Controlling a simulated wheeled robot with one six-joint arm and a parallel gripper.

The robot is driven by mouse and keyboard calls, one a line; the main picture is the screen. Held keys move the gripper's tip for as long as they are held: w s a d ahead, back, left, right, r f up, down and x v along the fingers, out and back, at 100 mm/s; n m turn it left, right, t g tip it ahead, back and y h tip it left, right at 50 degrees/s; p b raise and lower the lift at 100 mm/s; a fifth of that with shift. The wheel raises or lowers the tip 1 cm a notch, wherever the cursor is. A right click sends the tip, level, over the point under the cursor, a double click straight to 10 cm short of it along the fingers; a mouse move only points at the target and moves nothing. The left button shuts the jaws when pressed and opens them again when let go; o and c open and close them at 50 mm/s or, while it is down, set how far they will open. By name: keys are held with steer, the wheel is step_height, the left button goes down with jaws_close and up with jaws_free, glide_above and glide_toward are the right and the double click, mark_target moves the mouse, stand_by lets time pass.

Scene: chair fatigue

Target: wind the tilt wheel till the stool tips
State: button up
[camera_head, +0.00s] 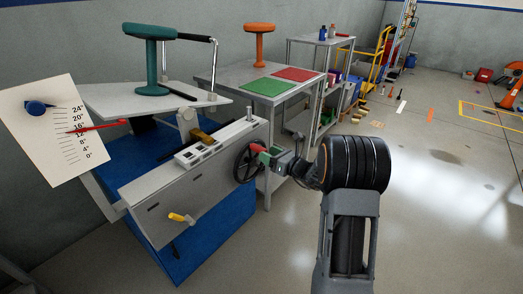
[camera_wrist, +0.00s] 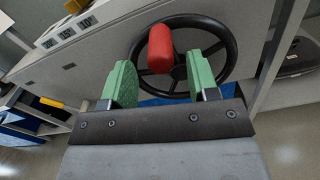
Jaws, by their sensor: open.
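The black tilt wheel (camera_head: 247,163) is on the end of the grey test rig (camera_head: 190,190); its red handle (camera_wrist: 160,48) stands out toward me in the wrist view. My gripper (camera_wrist: 161,80) is open, its green fingers on either side of the handle's near end, with gaps visible. The teal stool (camera_head: 151,50) stands on the pale tilt platform (camera_head: 110,98), its base by a black bar (camera_head: 179,91).
An orange stool (camera_head: 259,40) stands on a table behind, with a green mat (camera_head: 268,87) and a red mat (camera_head: 296,74). A yellow-handled part (camera_head: 181,218) juts from the rig's front. Open floor (camera_head: 440,190) lies to the right.

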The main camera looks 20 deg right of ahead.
steer(key=p+v, duration=0.1)
steer(key=v, duration=0.8)
steer(key=shift+s+p, duration=0.2)
steer(key=shift+p, duration=0.1)
steer(key=s+a+r+n+g+p, duration=0.5)
steer(key=a+r+n+p, duration=0.2)
steer(key=r, duration=0.1)
steer(key=s+a+r+n+g+p, duration=0.5)
steer(key=a+r+n+g+p, duration=0.1)
steer(key=a+r+n, duration=0.15)
steer(key=s+d+r+n+h+p, duration=0.1)
steer(key=s+r+n+h+p, duration=0.4)
steer(key=r+n+p, duration=0.2)
steer(key=s+d+r+n+h+p, duration=0.1)
steer(key=s+r+n+h+p, duration=0.4)
steer(key=n, duration=0.5)
steer(key=p+v, duration=0.2)
steer(key=v, duration=0.1)
steer(key=shift+d+r, duration=0.25)
steer(key=shift+r, duration=0.2)
steer(key=shift+c, duration=0.4)
